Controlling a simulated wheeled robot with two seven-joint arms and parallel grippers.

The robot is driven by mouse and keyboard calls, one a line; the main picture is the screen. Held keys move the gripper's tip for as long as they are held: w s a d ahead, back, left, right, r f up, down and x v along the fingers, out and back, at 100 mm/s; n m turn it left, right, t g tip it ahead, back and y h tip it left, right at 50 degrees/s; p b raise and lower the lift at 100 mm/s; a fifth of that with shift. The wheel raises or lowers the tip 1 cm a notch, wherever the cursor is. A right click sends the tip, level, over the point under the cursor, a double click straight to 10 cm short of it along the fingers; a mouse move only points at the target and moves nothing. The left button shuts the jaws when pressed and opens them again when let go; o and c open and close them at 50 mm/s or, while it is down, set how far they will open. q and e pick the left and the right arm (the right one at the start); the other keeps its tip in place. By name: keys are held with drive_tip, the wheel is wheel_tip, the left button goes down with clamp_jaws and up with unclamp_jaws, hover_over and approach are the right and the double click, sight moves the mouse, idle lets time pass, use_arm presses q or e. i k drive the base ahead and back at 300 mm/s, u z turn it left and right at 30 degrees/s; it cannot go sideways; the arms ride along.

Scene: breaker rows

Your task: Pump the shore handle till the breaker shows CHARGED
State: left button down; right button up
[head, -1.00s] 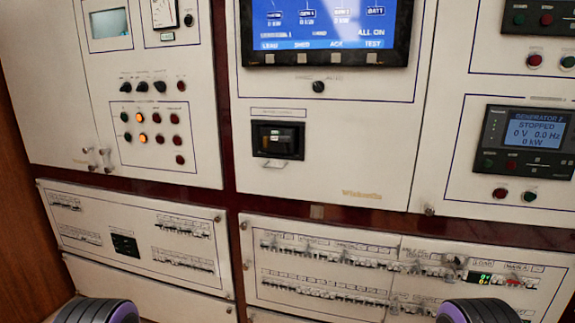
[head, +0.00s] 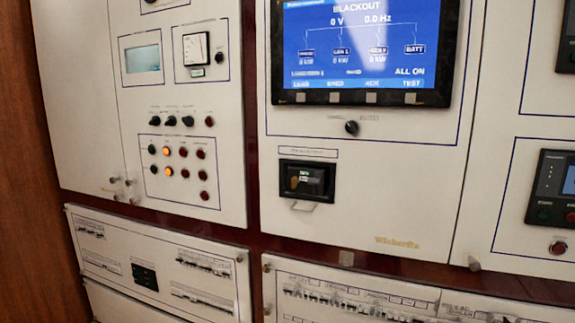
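The shore breaker appears to be the black unit (head: 306,180) set in the middle white panel, below the large screen. A pale handle (head: 303,206) sticks out at its lower edge. A small greenish window shows on its face, but its wording is too small to read. The label above the unit is also too small to read. Neither of my grippers is in the head view, so nothing is seen touching the handle.
A large screen (head: 364,48) reads BLACKOUT, 0 V, 0.0 Hz. A rotary knob (head: 352,128) sits between screen and breaker. Left are lamps and switches (head: 178,160), two of them lit orange. Breaker rows (head: 345,300) run below. The space before the panels looks clear.

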sight(314, 181)
drive_tip(key=z, duration=0.15)
drive_tip(key=i, duration=0.6)
drive_tip(key=z, duration=0.6)
